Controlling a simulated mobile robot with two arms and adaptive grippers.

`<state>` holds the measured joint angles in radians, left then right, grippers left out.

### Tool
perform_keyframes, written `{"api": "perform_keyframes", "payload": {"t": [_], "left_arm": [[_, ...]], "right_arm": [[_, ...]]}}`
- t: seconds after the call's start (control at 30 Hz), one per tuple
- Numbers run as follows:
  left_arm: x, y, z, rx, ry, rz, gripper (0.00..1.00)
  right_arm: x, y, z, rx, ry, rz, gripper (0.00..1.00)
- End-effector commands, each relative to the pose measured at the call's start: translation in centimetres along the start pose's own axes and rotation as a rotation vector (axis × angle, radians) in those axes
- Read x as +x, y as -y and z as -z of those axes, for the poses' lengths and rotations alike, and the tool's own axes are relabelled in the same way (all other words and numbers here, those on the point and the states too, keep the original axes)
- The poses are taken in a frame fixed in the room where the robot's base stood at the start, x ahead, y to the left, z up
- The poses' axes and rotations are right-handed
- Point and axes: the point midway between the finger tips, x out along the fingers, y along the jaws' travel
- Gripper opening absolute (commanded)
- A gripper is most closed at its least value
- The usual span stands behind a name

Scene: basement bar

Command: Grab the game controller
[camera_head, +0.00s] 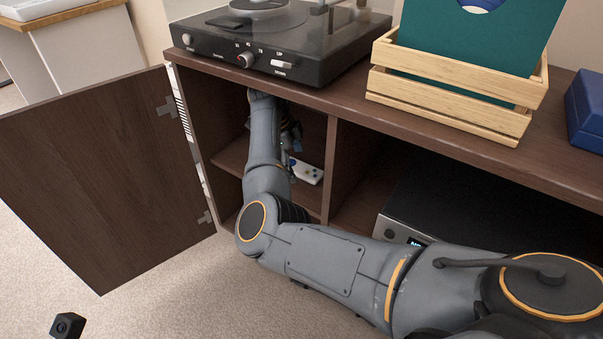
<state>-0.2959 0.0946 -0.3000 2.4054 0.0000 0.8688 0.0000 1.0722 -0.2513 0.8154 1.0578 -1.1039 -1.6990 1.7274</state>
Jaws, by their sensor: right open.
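A white game controller (308,173) lies on the shelf inside the open left compartment of the wooden cabinet (340,160). Part of it is hidden behind my right arm. My right arm reaches in from the lower right and bends up into this compartment. My right gripper (291,155) is inside, just left of and above the controller, mostly hidden by its own wrist. It is open. I cannot tell whether its fingers touch the controller. My left gripper is not in view.
The cabinet door (95,175) stands open to the left. A turntable (270,45), a wooden crate (450,90) and a blue box (588,108) stand on the cabinet top. A dark device (400,230) sits in the right compartment. A vertical divider (343,170) stands right of the controller.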

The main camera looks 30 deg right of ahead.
Motion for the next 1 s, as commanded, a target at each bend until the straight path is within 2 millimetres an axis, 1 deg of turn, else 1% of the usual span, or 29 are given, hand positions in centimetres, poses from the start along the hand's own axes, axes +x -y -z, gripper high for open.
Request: {"api": "perform_keyframes", "payload": {"t": [0.03,0.07,0.13,0.3,0.47,0.5,0.57,0.6,0.67,0.7,0.77,0.8,0.83,1.0], "left_arm": [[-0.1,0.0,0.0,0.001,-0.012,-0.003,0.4],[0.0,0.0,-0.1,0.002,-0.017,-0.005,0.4],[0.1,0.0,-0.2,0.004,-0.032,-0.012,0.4],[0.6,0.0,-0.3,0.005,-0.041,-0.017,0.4],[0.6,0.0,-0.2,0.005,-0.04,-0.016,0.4],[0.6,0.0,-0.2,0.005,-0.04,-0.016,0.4],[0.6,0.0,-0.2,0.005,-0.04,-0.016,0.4],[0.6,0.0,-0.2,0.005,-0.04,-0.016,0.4],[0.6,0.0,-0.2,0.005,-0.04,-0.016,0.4],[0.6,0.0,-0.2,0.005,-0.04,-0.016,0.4],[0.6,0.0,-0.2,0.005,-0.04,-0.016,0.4],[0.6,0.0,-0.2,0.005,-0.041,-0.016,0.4],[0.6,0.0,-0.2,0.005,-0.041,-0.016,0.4],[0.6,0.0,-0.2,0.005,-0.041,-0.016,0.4]], "right_arm": [[0.5,0.4,0.7,0.003,0.0,0.001,0.93],[0.7,0.5,0.9,0.001,0.0,0.0,0.93],[1.4,0.3,0.6,-0.002,0.001,0.0,0.93],[1.5,0.4,0.7,-0.002,0.001,0.001,0.93],[1.4,0.4,0.8,-0.001,0.001,0.001,0.93],[1.4,0.4,0.8,-0.001,0.001,0.001,0.84],[1.4,0.4,0.8,-0.001,0.001,0.001,0.72],[1.4,0.4,0.8,-0.001,0.001,0.001,0.64],[1.4,0.4,0.8,-0.001,0.001,0.001,0.52],[1.5,0.4,0.8,-0.001,0.001,0.0,0.44],[1.5,0.4,0.7,-0.002,0.001,0.0,0.32],[1.5,0.4,0.7,-0.002,0.001,0.0,0.23],[1.5,0.4,0.7,-0.002,0.001,0.0,0.21],[1.5,0.3,0.7,-0.002,0.001,-0.001,0.21]]}}
